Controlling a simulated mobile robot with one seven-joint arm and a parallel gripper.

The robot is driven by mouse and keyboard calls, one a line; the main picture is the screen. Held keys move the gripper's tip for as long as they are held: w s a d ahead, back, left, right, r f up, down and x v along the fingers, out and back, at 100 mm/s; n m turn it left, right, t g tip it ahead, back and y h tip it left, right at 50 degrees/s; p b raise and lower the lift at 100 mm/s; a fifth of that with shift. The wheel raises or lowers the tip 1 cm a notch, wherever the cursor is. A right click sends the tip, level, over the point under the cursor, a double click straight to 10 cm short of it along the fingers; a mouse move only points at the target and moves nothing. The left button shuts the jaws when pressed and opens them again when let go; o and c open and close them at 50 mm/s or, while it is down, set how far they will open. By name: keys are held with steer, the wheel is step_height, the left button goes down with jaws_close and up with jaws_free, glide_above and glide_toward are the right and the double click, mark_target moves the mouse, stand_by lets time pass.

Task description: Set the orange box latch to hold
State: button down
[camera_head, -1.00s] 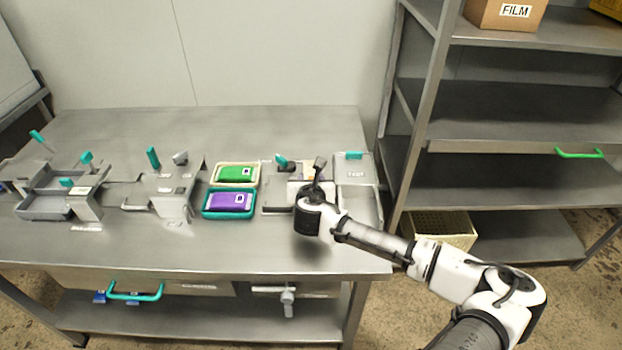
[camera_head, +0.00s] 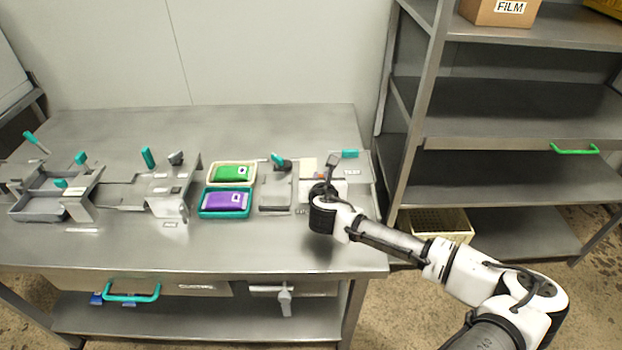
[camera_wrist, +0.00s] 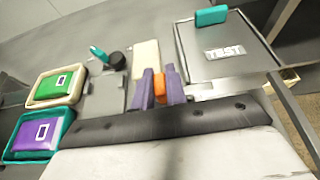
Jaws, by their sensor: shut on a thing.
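An orange latch piece (camera_wrist: 159,88) shows between the two purple-grey fingers of my gripper (camera_wrist: 159,87) in the wrist view. The fingers are shut on it. It stands in front of a cream plate (camera_wrist: 146,58) and left of a grey box labelled TEST (camera_wrist: 225,52). In the head view my gripper's fingers are mostly hidden behind my wrist, and a small orange patch (camera_head: 322,174) shows just beyond it. Hold markings cannot be read.
A purple pack (camera_head: 226,201) in a teal tray and a green pack (camera_head: 234,173) in a cream tray lie left of my gripper. A teal-handled lever (camera_head: 278,159) stands nearby. Other grey fixtures fill the left side; the table's front strip is clear.

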steer(key=c, duration=1.4)
jaws_free()
steer(key=shift+d, duration=0.3)
steer(key=shift+c, duration=0.2)
steer(key=shift+a, duration=0.1)
steer(key=shift+s+r, duration=0.2)
steer(key=shift+s, duration=0.35)
steer(key=b+v, duration=0.3)
steer(key=v, duration=0.9)
steer(key=shift+s+r, duration=0.2)
steer(key=shift+s, duration=0.1)
